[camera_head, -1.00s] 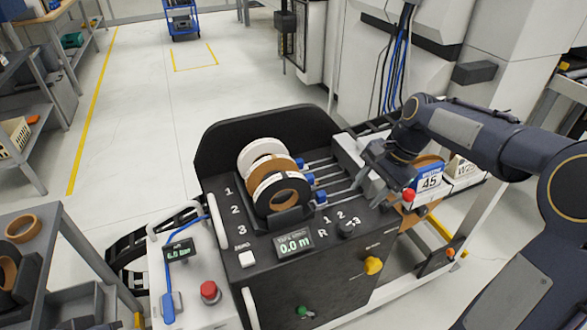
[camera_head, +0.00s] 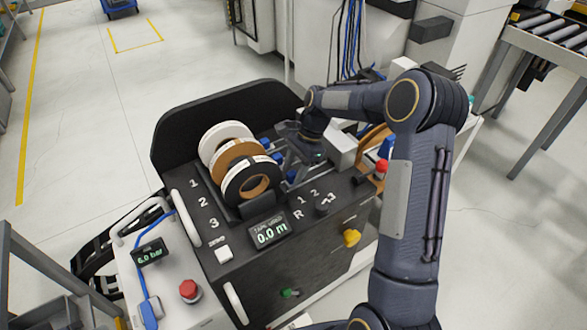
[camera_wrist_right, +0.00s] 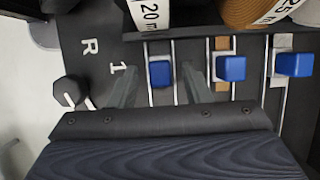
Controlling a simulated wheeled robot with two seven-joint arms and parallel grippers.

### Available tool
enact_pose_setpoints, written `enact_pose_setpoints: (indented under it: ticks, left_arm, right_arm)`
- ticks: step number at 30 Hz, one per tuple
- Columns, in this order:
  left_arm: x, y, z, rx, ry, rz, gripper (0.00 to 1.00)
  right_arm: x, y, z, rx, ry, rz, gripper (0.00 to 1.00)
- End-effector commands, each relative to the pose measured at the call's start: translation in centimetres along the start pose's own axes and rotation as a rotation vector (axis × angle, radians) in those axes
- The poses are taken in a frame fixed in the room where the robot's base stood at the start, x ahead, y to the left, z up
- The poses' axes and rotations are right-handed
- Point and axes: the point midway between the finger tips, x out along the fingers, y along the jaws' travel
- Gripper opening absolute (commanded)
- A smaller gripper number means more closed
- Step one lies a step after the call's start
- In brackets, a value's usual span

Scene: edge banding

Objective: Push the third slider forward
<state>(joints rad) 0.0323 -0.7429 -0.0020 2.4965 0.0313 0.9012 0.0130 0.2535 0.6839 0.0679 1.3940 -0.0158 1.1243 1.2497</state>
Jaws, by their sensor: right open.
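Three blue sliders sit on thin metal rails beside the tape rolls on the black machine. The third slider (camera_head: 291,175) is the one nearest the front, beside the dark roll (camera_head: 252,181). In the right wrist view the third slider (camera_wrist_right: 160,73) is leftmost. The second slider (camera_wrist_right: 231,68) and first slider (camera_wrist_right: 294,64) stand to its right. My right gripper (camera_head: 292,163) is low over the rails, open. In the wrist view its fingers (camera_wrist_right: 160,82) lie either side of the third slider; contact is not clear. My left gripper is out of view.
A white roll (camera_head: 221,140) and a brown roll (camera_head: 237,158) stand behind the dark one. A black knob (camera_head: 322,208) and a 0.0 m display (camera_head: 268,232) lie in front. A grey block (camera_head: 341,152) and a red knob (camera_head: 382,166) are to the right.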

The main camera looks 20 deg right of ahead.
Motion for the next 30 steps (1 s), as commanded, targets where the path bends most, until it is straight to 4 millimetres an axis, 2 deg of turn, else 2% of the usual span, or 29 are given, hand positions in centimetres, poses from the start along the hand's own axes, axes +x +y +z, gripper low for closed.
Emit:
enact_pose_setpoints:
  ticks: [8,18,26,30]
  left_arm:
    - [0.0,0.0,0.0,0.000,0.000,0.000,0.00]
    - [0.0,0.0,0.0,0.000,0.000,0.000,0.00]
    - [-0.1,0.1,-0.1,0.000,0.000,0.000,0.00]
    - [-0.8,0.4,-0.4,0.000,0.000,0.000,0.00]
  right_arm:
    - [0.3,0.0,0.0,-0.001,0.000,0.001,0.44]
    - [0.2,0.0,0.0,-0.001,0.000,0.001,0.00]
    - [0.0,0.0,-0.3,0.000,0.000,0.000,0.00]
    - [-1.2,-0.1,-2.6,0.005,0.002,-0.001,0.00]
